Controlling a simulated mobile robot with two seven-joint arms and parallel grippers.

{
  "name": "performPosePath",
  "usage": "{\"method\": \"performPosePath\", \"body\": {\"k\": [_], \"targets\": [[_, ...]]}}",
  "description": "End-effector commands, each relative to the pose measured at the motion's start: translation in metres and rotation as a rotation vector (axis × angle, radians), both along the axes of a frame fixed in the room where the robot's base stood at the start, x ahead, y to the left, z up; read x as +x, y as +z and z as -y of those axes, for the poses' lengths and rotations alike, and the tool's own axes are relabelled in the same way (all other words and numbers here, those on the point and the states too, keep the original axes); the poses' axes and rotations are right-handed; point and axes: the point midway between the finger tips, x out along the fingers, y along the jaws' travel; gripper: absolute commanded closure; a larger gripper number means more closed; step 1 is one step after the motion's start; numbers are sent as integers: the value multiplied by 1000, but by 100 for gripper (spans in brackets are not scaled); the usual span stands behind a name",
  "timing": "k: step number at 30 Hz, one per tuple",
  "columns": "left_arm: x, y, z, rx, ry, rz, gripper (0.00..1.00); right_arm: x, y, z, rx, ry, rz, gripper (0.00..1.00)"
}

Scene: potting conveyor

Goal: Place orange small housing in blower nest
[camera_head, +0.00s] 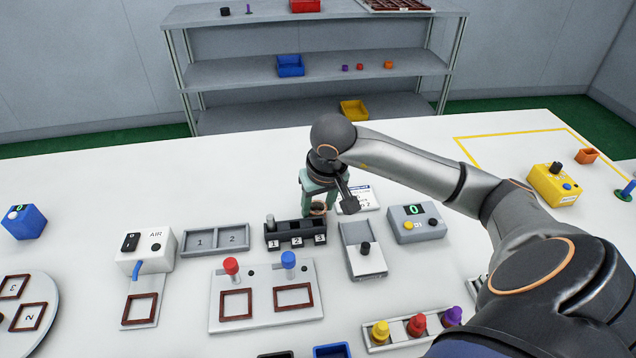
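A small orange open housing (587,156) lies on the white table at the far right, beside a yellow box. A smaller orange block (388,65) sits on the back shelf. The blower, a white box marked AIR (146,253), stands at the left. Its nest, a dark red square frame (139,309) on a pale plate, looks empty. My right gripper (318,208) points down at slot 3 of a black numbered holder, far from the orange housing. Its green fingers stand apart on either side of a small brownish round thing; whether they grip it is unclear. My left gripper is out of view.
The black holder (296,241) has a grey part in slot 1. A plate with red and blue knobs (266,298) stands right of the blower. A grey two-slot tray (215,239) lies behind it. My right arm crosses the table's right half.

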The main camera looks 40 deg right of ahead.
Motion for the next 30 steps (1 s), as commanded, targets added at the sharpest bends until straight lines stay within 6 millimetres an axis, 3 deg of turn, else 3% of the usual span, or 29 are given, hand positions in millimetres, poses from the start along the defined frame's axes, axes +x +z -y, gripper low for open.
{"method": "performPosePath", "body": {"k": [1,6,17,20,30], "targets": [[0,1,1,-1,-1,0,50,0,1,0,0,0,0,43],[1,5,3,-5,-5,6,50,0,1,0,0,0,0,23],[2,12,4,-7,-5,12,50,0,6,0,0,0,0,23],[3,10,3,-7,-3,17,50,-3,19,-1,-2,2,5,23],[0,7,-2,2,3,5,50,-21,90,-7,-2,1,6,23]]}}
